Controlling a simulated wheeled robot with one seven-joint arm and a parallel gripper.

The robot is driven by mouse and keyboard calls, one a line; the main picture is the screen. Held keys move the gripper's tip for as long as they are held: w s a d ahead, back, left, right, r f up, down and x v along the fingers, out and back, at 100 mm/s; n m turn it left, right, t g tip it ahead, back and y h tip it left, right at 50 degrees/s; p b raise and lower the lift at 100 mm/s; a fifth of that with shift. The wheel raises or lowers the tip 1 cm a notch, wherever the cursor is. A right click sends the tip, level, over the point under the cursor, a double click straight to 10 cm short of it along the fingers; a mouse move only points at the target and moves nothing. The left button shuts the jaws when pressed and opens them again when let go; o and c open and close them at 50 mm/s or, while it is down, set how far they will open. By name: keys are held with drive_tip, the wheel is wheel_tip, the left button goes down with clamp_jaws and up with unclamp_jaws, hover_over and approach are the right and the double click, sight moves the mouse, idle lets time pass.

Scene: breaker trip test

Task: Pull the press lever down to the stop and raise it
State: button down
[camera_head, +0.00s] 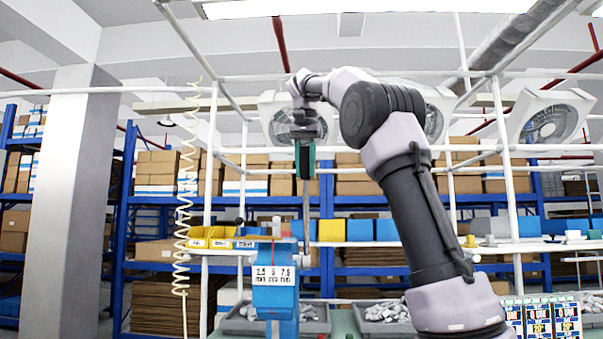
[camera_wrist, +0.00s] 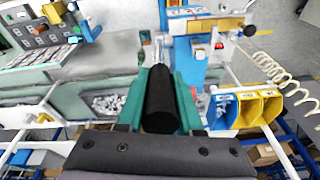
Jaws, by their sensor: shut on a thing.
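The blue press (camera_head: 276,292) stands low in the middle of the head view, with a white label of numbers on its front. Its lever (camera_head: 306,215) is a thin metal rod that stands upright at the press's right side and ends in a black grip at the top. My gripper (camera_head: 305,163) is up at that grip, with its green fingers shut on it. In the wrist view the black grip (camera_wrist: 160,102) lies between the two green fingers, and the metal rod runs from it towards the blue press (camera_wrist: 192,55). The lever's pivot is hard to make out.
Yellow bins (camera_head: 208,237) sit to the left of the press, beside a coiled hose (camera_head: 187,190). Grey trays of metal parts (camera_head: 388,312) lie on the bench behind. White frame posts (camera_head: 507,170) and blue shelves with boxes stand around. Labelled cards (camera_head: 540,320) show at lower right.

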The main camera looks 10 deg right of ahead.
drive_tip(key=shift+w+d, duration=0.1)
drive_tip(key=shift+w, duration=0.2)
drive_tip(key=c, duration=0.6)
unclamp_jaws()
